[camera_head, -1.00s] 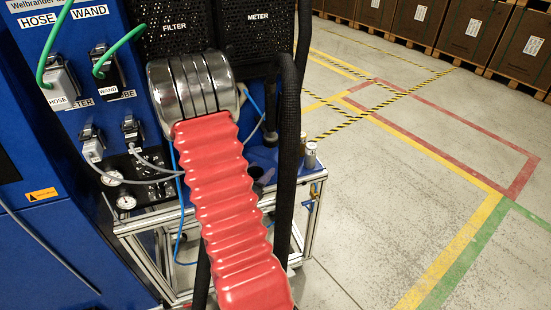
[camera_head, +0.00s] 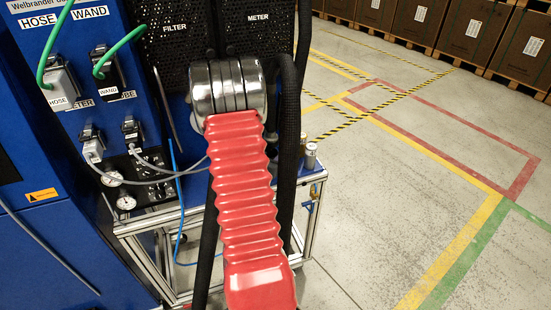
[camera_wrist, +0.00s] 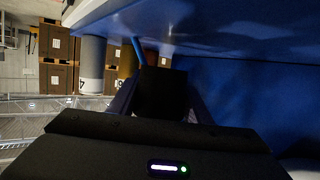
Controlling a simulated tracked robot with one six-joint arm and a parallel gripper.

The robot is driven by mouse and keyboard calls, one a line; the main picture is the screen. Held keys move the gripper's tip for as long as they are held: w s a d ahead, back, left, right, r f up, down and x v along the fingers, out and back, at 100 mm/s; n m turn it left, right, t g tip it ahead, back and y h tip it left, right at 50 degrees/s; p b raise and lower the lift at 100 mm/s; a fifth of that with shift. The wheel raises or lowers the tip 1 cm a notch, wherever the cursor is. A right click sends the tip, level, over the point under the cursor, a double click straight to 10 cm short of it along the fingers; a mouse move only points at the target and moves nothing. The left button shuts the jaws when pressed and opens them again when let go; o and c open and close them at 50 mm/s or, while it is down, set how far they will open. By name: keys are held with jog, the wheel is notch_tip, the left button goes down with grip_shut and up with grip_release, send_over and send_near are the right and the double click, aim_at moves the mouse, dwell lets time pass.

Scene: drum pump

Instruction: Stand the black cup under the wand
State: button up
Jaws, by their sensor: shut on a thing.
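In the wrist view my gripper (camera_wrist: 162,80) is shut on the black cup (camera_wrist: 162,95), a dark shape between the two fingers. Its rim and tilt are too dark to tell. In the head view my red-sleeved arm hides the gripper and the cup. A socket labelled WAND (camera_head: 108,66) with a green cable is on the blue panel. A thin dark rod (camera_head: 165,105) slants down in front of the filter grille. I cannot tell whether it is the wand.
A metal-framed cart (camera_head: 150,225) stands at the panel's foot, with small cans (camera_head: 310,157) at its right corner. A thick black hose (camera_head: 288,150) hangs right of my arm. A grey cylinder (camera_wrist: 92,65) stands left of the cup in the wrist view. Floor at right is clear.

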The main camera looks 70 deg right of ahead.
jog(key=shift+d, duration=0.45)
jog(key=shift+f, duration=1.75)
jog(key=shift+f, duration=0.15)
jog(key=o, duration=1.1)
jog(key=shift+c, duration=0.2)
jog(key=shift+a+r, duration=0.15)
jog(key=shift+r, duration=0.05)
jog(key=v, duration=1.1)
jog(key=shift+a+r, duration=0.1)
jog(key=shift+a, duration=0.25)
